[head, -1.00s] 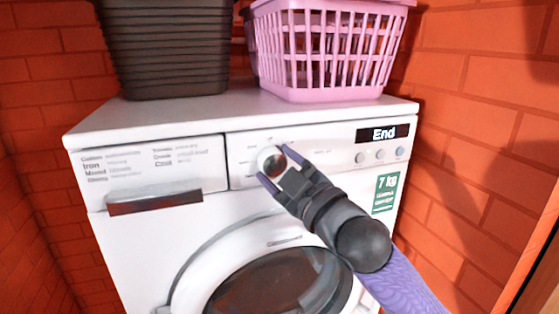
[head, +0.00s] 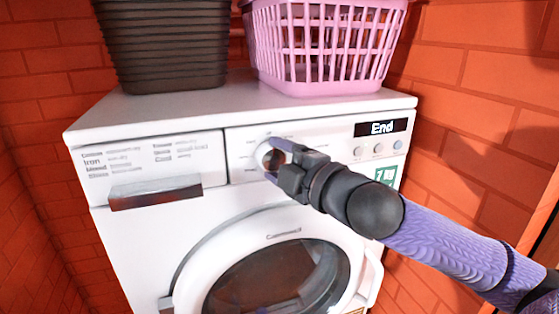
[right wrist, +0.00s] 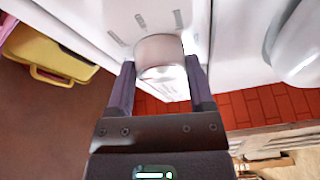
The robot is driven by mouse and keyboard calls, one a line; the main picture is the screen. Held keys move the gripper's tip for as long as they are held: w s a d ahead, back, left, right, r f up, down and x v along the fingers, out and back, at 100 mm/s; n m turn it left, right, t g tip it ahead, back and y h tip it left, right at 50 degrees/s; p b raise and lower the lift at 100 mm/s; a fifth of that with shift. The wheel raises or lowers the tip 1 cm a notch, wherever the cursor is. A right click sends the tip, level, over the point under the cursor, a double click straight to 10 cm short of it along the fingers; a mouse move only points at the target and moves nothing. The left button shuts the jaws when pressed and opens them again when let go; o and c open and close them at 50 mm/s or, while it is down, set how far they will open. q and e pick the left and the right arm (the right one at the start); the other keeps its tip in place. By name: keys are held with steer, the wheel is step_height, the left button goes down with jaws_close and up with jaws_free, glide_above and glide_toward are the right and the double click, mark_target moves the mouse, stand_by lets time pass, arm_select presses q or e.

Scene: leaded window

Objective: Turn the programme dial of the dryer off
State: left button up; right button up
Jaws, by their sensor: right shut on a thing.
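The white dryer (head: 130,230) stands against the brick wall with its front towards me. Its programme dial (head: 264,155) is a round silver knob on the control panel, left of the display (head: 382,128), which reads "End". In the right wrist view the dial (right wrist: 158,50) sits between the two fingers, with printed marks around it. My right gripper (head: 272,160) is shut on the dial, and its fingers hide part of the dial's rim in the head view. Which mark the dial points to cannot be told. My left gripper is not in view.
A dark ribbed basket (head: 162,45) and a pink basket (head: 318,45) stand on top of the dryer. A drawer handle (head: 155,196) is left of the dial, and the round door (head: 275,285) is below. A yellow object (right wrist: 50,50) shows in the wrist view.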

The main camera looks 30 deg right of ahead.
stand_by(0.4)
steer(key=o, duration=1.2)
steer(key=shift+o, duration=0.2)
steer(key=shift+s+d+f+b, duration=0.2)
steer(key=shift+s+f+b, duration=0.05)
steer(key=shift+s+b, duration=0.4)
steer(key=s+b, duration=0.1)
steer(key=s, duration=0.2)
steer(key=shift+s+d, duration=0.15)
steer(key=shift+s, duration=0.05)
steer(key=b, duration=0.8)
glide_toward(276, 162)
steer(key=shift+s+d+r, duration=0.1)
steer(key=shift+s+r, duration=0.15)
steer(key=shift+s, duration=0.15)
